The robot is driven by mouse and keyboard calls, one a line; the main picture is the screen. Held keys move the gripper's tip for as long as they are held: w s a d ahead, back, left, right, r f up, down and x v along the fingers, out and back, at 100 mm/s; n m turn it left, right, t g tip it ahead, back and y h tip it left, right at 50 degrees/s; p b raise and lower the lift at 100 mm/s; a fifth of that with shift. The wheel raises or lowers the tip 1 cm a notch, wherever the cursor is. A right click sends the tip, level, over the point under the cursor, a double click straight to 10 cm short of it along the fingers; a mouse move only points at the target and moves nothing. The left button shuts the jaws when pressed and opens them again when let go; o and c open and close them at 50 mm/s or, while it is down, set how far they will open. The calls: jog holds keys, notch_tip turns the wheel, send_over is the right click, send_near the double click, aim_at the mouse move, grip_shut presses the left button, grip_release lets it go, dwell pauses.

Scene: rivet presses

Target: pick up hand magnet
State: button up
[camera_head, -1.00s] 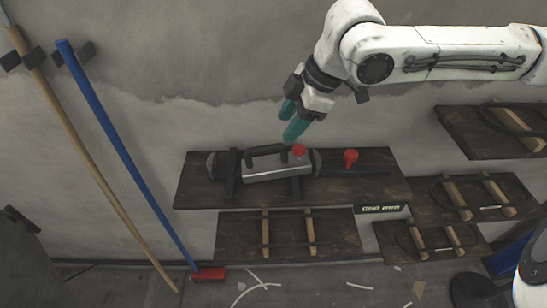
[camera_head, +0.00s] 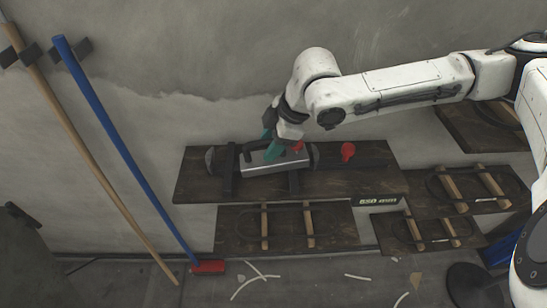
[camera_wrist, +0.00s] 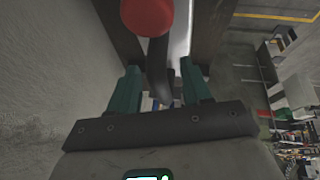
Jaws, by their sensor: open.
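The hand magnet is a silver-grey block (camera_head: 258,168) with a black handle on top and a red knob (camera_head: 298,146) at its right end. It lies on the dark upper wooden shelf (camera_head: 350,182). My gripper (camera_head: 272,146) is at the magnet from above, its teal fingers partly covering the handle. In the wrist view my open gripper (camera_wrist: 160,92) has a finger on each side of the black handle (camera_wrist: 158,62). The red knob (camera_wrist: 147,14) shows at the top there. I cannot tell whether either finger touches the handle.
A second red knob (camera_head: 347,151) stands on the shelf to the right. Dark brackets flank the magnet. The wall is close behind. A blue pole (camera_head: 120,145) and a wooden pole (camera_head: 85,145) lean at the left. Lower shelves (camera_head: 285,232) hold wooden-handled tools.

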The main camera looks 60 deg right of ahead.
jog(key=shift+c, duration=0.4)
grip_shut()
jog(key=shift+r, duration=0.1)
dwell(0.8)
